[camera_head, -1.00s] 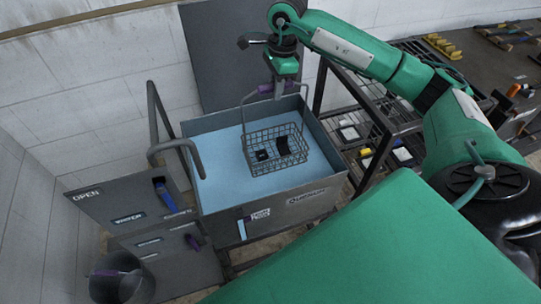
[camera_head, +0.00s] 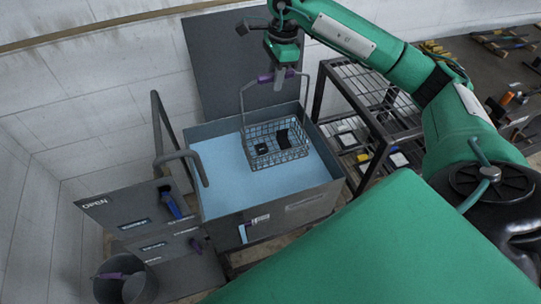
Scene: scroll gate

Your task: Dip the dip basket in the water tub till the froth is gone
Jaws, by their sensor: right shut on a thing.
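The dip basket (camera_head: 276,147) is a grey wire basket with dark parts (camera_head: 282,140) inside and a tall wire handle with a purple grip. My right gripper (camera_head: 278,82) is shut on the top of that handle, above the tub. The water tub (camera_head: 290,208) is a grey open box with light blue liquid (camera_head: 228,176). The basket is over the back half of the liquid, and its mesh and contents show clearly. I cannot tell whether its bottom touches the liquid. I see no clear froth on the basket. My left gripper is not in view.
A dark rack (camera_head: 375,105) with small items stands right of the tub. A bent grey pipe (camera_head: 182,155) rises at the tub's left edge. A grey panel marked OPEN (camera_head: 130,208) and a dark bucket (camera_head: 125,281) are at the lower left. A wall is behind.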

